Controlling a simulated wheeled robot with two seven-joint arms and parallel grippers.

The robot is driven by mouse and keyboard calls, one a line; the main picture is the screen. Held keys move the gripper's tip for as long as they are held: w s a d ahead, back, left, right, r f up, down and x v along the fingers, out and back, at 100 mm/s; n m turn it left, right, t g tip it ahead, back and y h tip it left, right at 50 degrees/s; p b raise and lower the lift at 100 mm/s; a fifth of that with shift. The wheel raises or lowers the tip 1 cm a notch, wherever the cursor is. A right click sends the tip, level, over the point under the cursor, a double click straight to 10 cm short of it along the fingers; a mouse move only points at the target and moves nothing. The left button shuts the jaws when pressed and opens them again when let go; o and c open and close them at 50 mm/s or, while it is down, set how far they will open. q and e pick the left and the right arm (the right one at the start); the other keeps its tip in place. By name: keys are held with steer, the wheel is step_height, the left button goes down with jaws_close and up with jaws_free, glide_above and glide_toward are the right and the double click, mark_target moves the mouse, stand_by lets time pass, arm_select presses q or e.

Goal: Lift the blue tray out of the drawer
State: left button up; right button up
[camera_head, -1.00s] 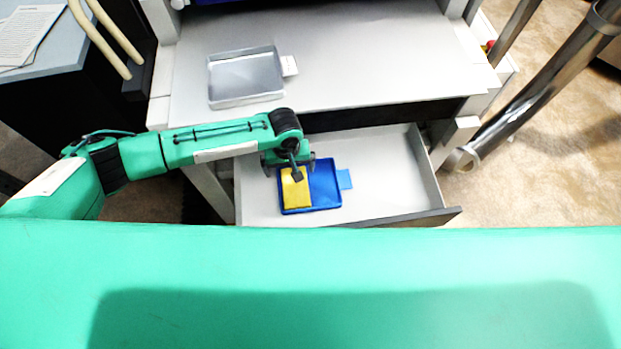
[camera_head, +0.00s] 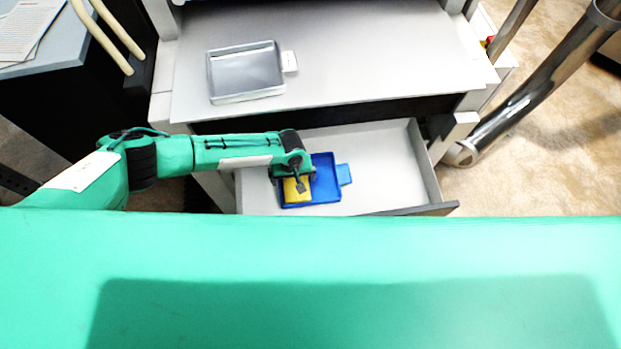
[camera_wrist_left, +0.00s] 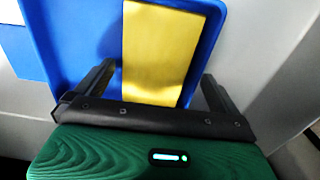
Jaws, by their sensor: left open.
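The blue tray (camera_head: 327,184) lies in the open drawer (camera_head: 385,175), with a blue tab on its right side. A yellow block or pad (camera_head: 296,190) lies in the left part of the tray. My left gripper (camera_head: 298,178) is over the left part of the tray and partly hides it. In the left wrist view the blue tray (camera_wrist_left: 85,40) and the yellow pad (camera_wrist_left: 160,50) lie before the gripper (camera_wrist_left: 155,85). Its two fingers are spread wide, with nothing visibly clamped between them. My right gripper is not in view.
A grey metal tray (camera_head: 245,72) with a pale tab sits on the white worktop (camera_head: 380,50) above the drawer. The drawer's right part is empty. A shiny metal post (camera_head: 540,85) stands at the right.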

arm_select(q)
steer(key=c, duration=1)
steer(key=shift+c, duration=0.5)
steer(key=shift+r, duration=0.1)
